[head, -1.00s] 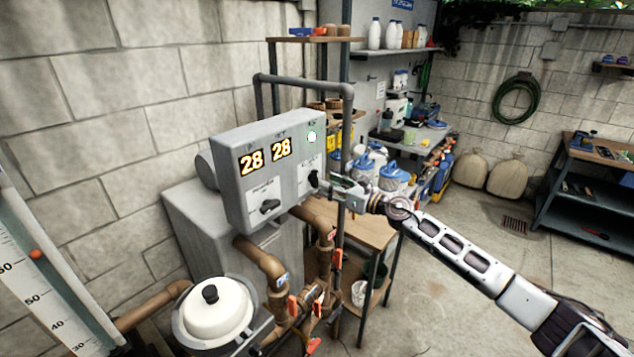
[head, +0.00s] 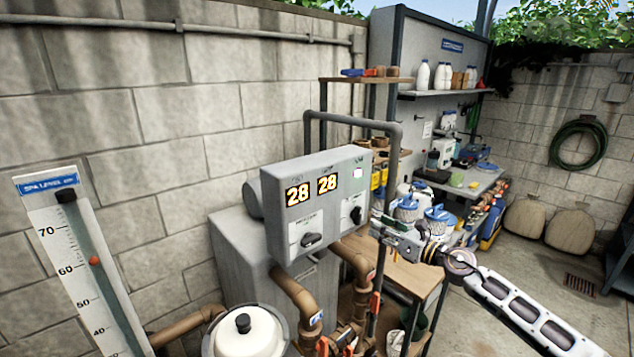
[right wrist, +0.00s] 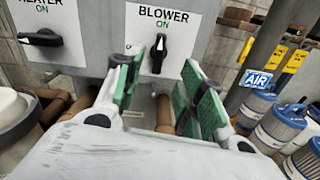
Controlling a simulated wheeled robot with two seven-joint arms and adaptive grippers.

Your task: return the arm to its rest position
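My right gripper (head: 374,225) is in front of the right side of the grey control box (head: 272,205), just right of the blower knob (head: 356,214). In the right wrist view its green-padded fingers (right wrist: 160,92) are apart with nothing between them. The black blower knob (right wrist: 158,53) stands beyond the fingertips, upright, under the label "BLOWER ON". The gripper looks clear of it. The heater knob (right wrist: 40,38) lies sideways at the left of that view. My right arm reaches in from the lower right. My left gripper is not in view.
Pipes (head: 295,297) and a white-lidded pot (head: 245,335) stand below. A wooden table (head: 410,275) and blue-topped filter canisters (head: 437,220) are close to my right gripper. Open floor (head: 530,260) lies right.

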